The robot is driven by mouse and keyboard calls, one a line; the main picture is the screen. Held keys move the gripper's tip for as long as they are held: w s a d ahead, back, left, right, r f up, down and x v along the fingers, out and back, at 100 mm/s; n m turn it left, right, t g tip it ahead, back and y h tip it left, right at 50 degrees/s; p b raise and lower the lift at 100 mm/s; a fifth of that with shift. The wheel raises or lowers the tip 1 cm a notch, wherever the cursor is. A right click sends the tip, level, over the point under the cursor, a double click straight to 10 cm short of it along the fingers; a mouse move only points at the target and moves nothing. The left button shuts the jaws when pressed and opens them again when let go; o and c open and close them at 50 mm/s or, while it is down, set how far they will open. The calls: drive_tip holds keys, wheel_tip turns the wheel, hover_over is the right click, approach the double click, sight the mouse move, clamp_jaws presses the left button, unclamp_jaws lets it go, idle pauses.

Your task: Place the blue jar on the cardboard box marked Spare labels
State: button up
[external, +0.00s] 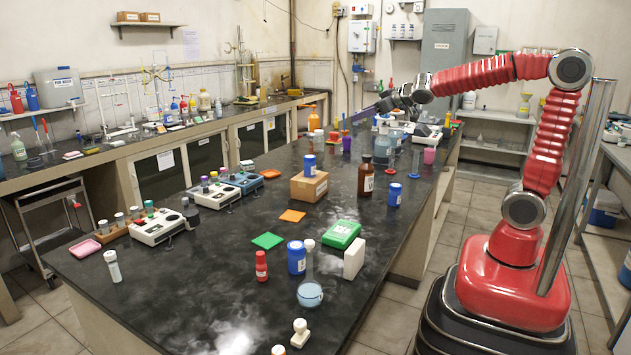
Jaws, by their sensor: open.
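A cardboard box (309,187) stands on the dark bench top, with a small pale label too small to read. A blue jar (309,166) with a white label stands upright on top of this box. Another blue jar (296,258) stands on the bench nearer the front, beside a flask, and a further blue container (394,195) stands to the right of the box. My gripper (356,116) is open and up over the far part of the bench, behind and to the right of the box, apart from the jar on it. No object shows between the fingers.
A brown bottle (366,176) stands right of the box. A green box (341,234), a white block (354,258) and a round flask (310,292) stand in front. Bench instruments (214,194) stand to the left.

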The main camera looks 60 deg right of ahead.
drive_tip(key=s+a+f+g+y, duration=0.1)
drive_tip(key=s+a+f+g, duration=0.1)
drive_tip(key=s, duration=0.8)
drive_tip(key=s+a+f+g+y, duration=0.1)
drive_tip(key=s+a+f+g, duration=0.1)
drive_tip(key=s+a+f, duration=0.3)
drive_tip(key=s+a+f+g+y, duration=0.1)
drive_tip(key=s+f, duration=0.5)
drive_tip(key=s, duration=0.8)
drive_tip(key=shift+s+a+f+n+g, duration=0.15)
drive_tip(key=shift+s+a+n+g, duration=0.2)
drive_tip(key=shift+a+g, duration=0.7)
